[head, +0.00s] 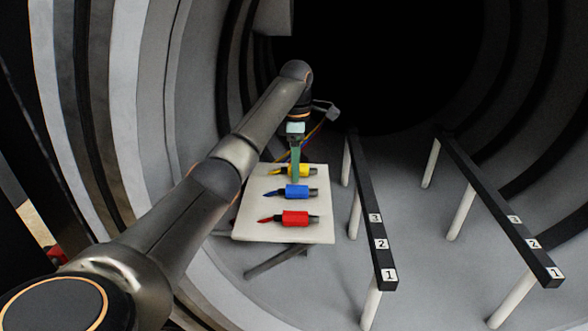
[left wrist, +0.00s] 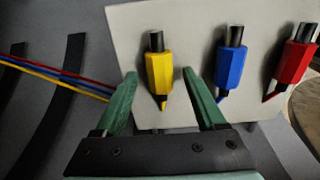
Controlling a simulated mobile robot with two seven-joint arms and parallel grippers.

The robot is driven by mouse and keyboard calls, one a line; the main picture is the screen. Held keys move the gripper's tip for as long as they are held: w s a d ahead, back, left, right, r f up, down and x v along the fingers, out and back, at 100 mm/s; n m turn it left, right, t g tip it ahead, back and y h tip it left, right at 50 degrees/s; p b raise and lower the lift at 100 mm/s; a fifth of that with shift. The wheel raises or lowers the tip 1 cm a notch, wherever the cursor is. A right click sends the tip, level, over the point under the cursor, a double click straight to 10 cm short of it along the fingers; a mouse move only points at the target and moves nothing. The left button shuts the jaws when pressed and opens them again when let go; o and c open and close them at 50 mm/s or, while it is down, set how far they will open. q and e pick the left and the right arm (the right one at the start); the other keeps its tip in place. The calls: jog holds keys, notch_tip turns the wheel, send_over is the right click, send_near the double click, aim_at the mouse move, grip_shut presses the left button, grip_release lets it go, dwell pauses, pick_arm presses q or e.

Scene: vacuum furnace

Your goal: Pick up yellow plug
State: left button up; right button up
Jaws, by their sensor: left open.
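The yellow plug (head: 301,170) lies on a white board (head: 255,222), at the far end of a row with a blue plug (head: 297,192) and a red plug (head: 295,218). My left gripper (head: 295,176) reaches over the board and partly covers the yellow plug in the head view. In the left wrist view the yellow plug (left wrist: 160,75) shows between the two green fingers of my left gripper (left wrist: 160,85), which are apart. No contact with the plug shows. The right gripper is not in view.
Two black rails (head: 371,215) (head: 500,205) with number labels stand on light posts to the right. Red, yellow and blue cables (left wrist: 75,80) run beside the gripper. The curved furnace wall (head: 150,80) rises close on the left.

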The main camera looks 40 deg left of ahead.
pick_arm(q)
jog(key=shift+d, duration=0.1)
grip_shut()
dwell(0.6)
